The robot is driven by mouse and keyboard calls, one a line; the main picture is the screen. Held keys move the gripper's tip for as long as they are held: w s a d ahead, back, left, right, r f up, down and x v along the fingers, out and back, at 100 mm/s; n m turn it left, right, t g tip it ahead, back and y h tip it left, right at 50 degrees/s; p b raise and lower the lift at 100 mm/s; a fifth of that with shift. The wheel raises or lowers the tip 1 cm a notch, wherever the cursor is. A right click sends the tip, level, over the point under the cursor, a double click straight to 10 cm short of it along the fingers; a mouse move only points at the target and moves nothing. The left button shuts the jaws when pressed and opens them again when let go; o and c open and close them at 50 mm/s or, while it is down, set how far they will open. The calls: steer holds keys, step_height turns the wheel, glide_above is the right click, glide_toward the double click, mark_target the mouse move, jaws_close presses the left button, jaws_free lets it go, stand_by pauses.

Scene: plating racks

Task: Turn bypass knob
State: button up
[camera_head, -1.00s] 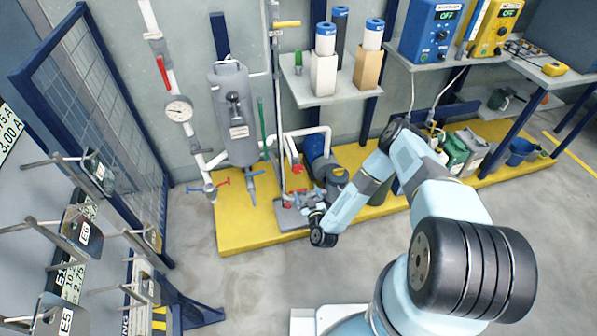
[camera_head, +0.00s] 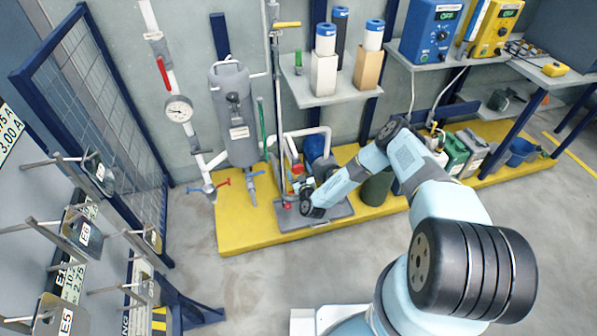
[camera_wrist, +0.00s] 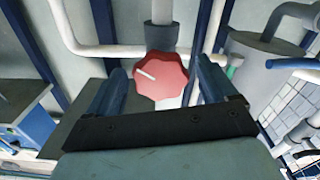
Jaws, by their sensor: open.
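The red scalloped knob (camera_wrist: 160,80) sits on a grey pipe fitting in the wrist view. A white mark on its face points to the left and slightly up. My gripper (camera_wrist: 162,70) is open, with one finger on each side of the knob in the picture and a gap showing on both sides. I cannot tell how far the fingertips reach along it. In the head view my gripper (camera_head: 301,183) is low among the pump pipes, partly hidden by my wrist. Small red parts show there, but I cannot tell which is the knob.
White pipes (camera_wrist: 110,49) run close behind and left of the knob. A grey tank (camera_head: 236,120) with a gauge (camera_head: 179,108) beside it stands left of my arm. A shelf (camera_head: 325,95) with filter cartridges hangs above. The yellow platform (camera_head: 235,232) lies below.

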steer(key=shift+w+a, duration=0.1)
steer(key=shift+w, duration=0.1)
steer(key=c, duration=1)
